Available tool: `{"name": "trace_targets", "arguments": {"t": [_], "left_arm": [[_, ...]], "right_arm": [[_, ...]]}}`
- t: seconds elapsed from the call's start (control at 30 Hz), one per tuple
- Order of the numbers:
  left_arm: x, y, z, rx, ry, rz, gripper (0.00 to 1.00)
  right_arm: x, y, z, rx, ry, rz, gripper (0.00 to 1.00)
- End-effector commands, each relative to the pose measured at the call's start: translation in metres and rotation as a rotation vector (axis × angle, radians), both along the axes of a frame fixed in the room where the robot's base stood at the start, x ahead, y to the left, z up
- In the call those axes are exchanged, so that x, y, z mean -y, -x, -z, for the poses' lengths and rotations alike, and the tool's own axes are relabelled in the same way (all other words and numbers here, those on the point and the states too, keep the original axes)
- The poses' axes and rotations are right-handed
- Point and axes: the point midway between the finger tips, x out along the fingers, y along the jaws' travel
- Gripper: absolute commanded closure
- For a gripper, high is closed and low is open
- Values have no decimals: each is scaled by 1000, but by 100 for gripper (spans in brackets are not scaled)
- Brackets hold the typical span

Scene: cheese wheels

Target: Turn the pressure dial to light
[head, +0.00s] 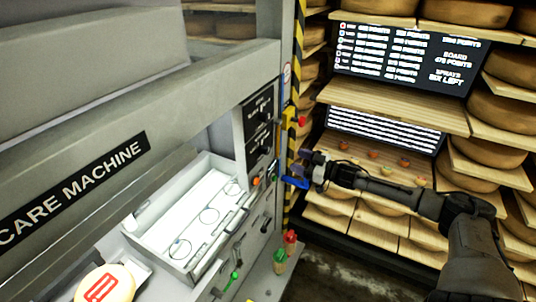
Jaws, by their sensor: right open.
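The care machine's side has a black control panel (258,113) with a dark knob on it, and a second black panel (259,148) below. Their labels are too small to read, so I cannot tell which one is the pressure dial or where it points. My right gripper (308,168) reaches in from the right, just right of the machine's control side. It is open, and I see nothing held in it. A blue handle-like part (295,183) shows right below its fingers. My left gripper is out of view.
A white tray (150,238) with circle marks sits in the machine. A cheese wheel (105,284) with a red mark is at bottom left. Red-topped (290,237) and green (280,256) bottles stand below my gripper. Wooden shelves (400,105) of cheese and a points screen (405,55) are behind.

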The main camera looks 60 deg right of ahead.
Motion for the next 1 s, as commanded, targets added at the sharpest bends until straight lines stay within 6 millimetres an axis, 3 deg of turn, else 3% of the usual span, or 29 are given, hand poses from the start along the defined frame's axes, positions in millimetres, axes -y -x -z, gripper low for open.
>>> {"name": "trace_targets", "arguments": {"t": [0.4,1.0], "left_arm": [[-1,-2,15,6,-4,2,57],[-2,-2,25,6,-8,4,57]], "right_arm": [[-4,-49,0,1,1,2,37],[-8,-100,-1,1,2,3,37]]}}
